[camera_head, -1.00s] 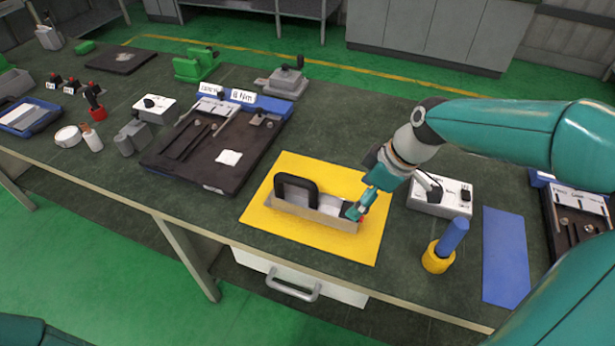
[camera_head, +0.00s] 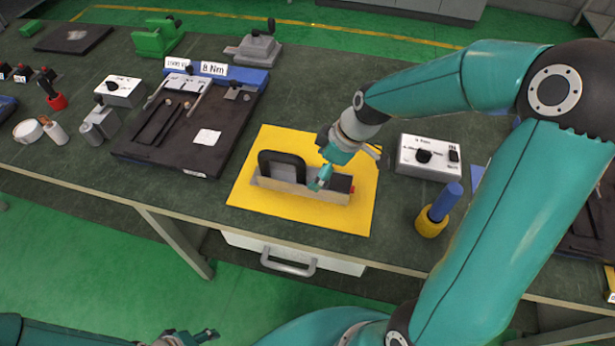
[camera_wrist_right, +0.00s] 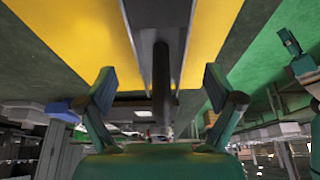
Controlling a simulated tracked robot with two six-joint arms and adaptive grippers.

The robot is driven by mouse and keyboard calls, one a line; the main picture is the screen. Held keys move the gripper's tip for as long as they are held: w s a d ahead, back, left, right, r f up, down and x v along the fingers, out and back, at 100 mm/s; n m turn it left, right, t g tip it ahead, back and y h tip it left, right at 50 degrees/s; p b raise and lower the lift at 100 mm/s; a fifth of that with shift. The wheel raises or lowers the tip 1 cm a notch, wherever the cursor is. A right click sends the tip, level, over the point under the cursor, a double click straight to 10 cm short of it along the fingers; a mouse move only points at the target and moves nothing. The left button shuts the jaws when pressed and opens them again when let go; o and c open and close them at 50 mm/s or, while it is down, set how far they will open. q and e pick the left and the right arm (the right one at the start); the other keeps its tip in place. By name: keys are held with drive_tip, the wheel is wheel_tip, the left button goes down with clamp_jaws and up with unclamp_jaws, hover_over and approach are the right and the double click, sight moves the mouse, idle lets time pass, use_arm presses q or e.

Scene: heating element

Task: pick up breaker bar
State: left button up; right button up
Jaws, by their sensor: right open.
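I cannot surely tell which thing is the breaker bar. Slim metal bars, one at the right (camera_head: 200,92), lie in the dark tray (camera_head: 150,160) behind the yellow mat's left side. My right gripper (camera_head: 318,183) is open over the grey box (camera_head: 275,185) with a black arched handle (camera_head: 283,158). It is close to the box's right part; contact cannot be told. In the right wrist view its two fingers (camera_wrist_right: 160,92) stand apart, with a dark bar-like part (camera_wrist_right: 161,80) between them. My left gripper (camera_head: 190,338) is low at the front edge, partly cut off.
The box lies on a yellow mat (camera_head: 245,195). A white switch box (camera_head: 428,158) and a blue-handled tool in a yellow cup (camera_head: 432,225) stand to the right. Green and grey vises stand behind. A drawer handle (camera_head: 288,265) juts out below the bench.

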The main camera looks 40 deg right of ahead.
sight(310, 177)
drive_tip(key=shift+p+x, duration=0.75)
drive_tip(key=shift+x, duration=2)
drive_tip(key=shift+a+r, duration=0.1)
drive_tip(key=shift+a, duration=0.1)
drive_tip(key=c, duration=1.5)
drive_tip(key=shift+w, duration=0.1)
drive_tip(key=shift+c, duration=0.8)
drive_tip(key=shift+r, duration=0.2)
